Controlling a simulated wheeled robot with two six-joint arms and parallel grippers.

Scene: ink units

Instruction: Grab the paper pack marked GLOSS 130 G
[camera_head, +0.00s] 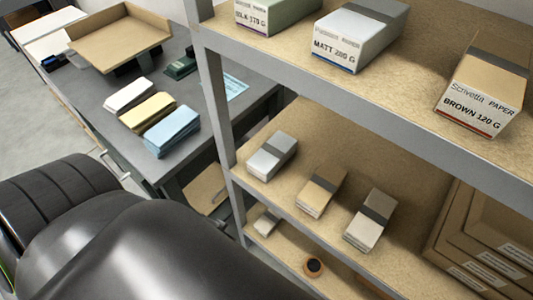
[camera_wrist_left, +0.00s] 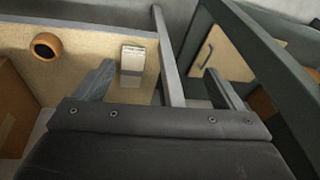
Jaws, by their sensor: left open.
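No label reading GLOSS 130 G can be made out in either view. On the upper shelf, labels read SILK 170 G on a greenish pack (camera_head: 285,12), MATT 200 G on a white pack (camera_head: 358,35) and BROWN 120 G on a brown pack (camera_head: 487,82). The middle shelf holds a white pack (camera_head: 271,155), a tan pack (camera_head: 321,192) and a pale pack (camera_head: 368,220), their labels unreadable. A small pack (camera_head: 266,222) lies on the lowest shelf. In the left wrist view, my left gripper (camera_wrist_left: 159,67) is open and empty, with a banded pack (camera_wrist_left: 132,65) beyond its fingers.
A grey shelf post (camera_head: 215,95) stands between the shelves and a dark table (camera_head: 105,90) carrying paper stacks and a tan tray (camera_head: 120,38). Brown boxes (camera_head: 470,235) stand at the right of the middle shelf. A brown roll (camera_head: 314,266) lies on the lowest shelf.

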